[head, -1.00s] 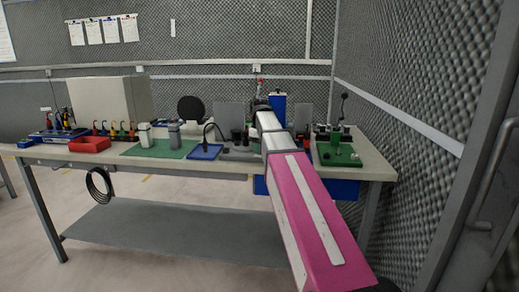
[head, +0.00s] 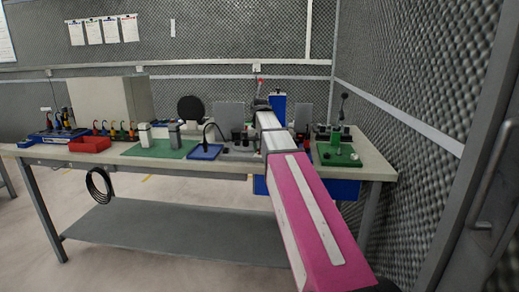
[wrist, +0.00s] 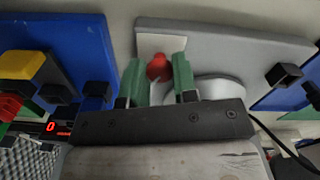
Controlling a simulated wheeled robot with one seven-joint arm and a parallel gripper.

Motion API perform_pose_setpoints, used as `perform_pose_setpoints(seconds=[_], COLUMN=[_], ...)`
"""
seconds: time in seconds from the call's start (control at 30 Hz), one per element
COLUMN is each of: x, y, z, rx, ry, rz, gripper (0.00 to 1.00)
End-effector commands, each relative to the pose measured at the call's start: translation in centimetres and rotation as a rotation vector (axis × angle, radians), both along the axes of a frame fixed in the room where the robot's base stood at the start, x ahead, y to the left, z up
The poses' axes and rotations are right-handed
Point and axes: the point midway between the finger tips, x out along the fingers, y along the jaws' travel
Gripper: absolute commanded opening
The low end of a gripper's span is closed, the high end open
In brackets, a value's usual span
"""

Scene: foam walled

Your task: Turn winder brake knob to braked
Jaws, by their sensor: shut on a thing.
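In the wrist view, the red knob (wrist: 158,68) stands in front of a whitish plate on a light grey base (wrist: 225,45). My gripper (wrist: 158,82) has its two green fingers on either side of the knob and is shut on it. The fingers hide the knob's sides, and I cannot read a brake marking or tell its turned position. In the head view, my arm reaches over the bench and hides the knob and my fingertips.
In the wrist view, a silver disc (wrist: 218,88) lies right of the fingers. A blue unit with a yellow button (wrist: 20,66) is left, another blue base (wrist: 290,88) right. In the head view, a green base (head: 338,154) with a lever stands on the bench (head: 372,168) near the foam wall.

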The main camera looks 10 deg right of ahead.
Motion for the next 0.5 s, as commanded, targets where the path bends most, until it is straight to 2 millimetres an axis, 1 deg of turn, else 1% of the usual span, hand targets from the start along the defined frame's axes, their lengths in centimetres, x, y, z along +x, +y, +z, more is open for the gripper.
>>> perform_pose_setpoints(seconds=[0.2, 0.5], x=[0.00, 0.00], y=[0.00, 0.00], z=[0.01, 0.01], rx=[0.000, 0.000], ry=[0.000, 0.000], rz=[-0.148, -0.261], gripper=[0.03, 0.03])
